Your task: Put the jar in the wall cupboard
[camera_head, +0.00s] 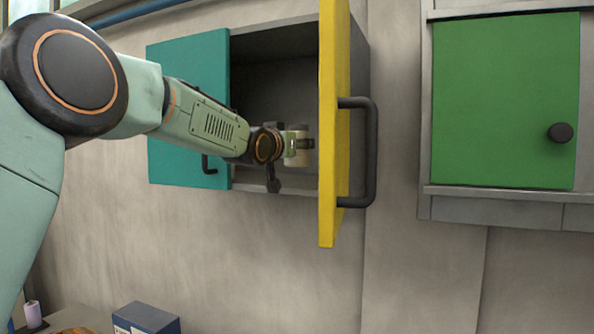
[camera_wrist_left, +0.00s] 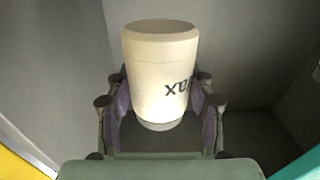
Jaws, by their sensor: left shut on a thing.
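The jar (camera_wrist_left: 160,75) is cream with a darker lid end and dark lettering. It also shows in the head view (camera_head: 298,157), partly covered by the gripper. My left gripper (camera_head: 291,145) is shut on it, with one finger on each side of the jar in the wrist view (camera_wrist_left: 160,110). The jar and gripper are at the opening of the grey wall cupboard (camera_head: 262,85), near its floor. Whether the jar touches the cupboard floor cannot be told. My right gripper is not in view.
The yellow door (camera_head: 334,120) stands swung out just right of the gripper, with a dark handle. The teal door (camera_head: 188,100) is on the left, behind my arm. A green-doored cupboard (camera_head: 505,100) hangs at the right. A blue box (camera_head: 145,318) sits low at left.

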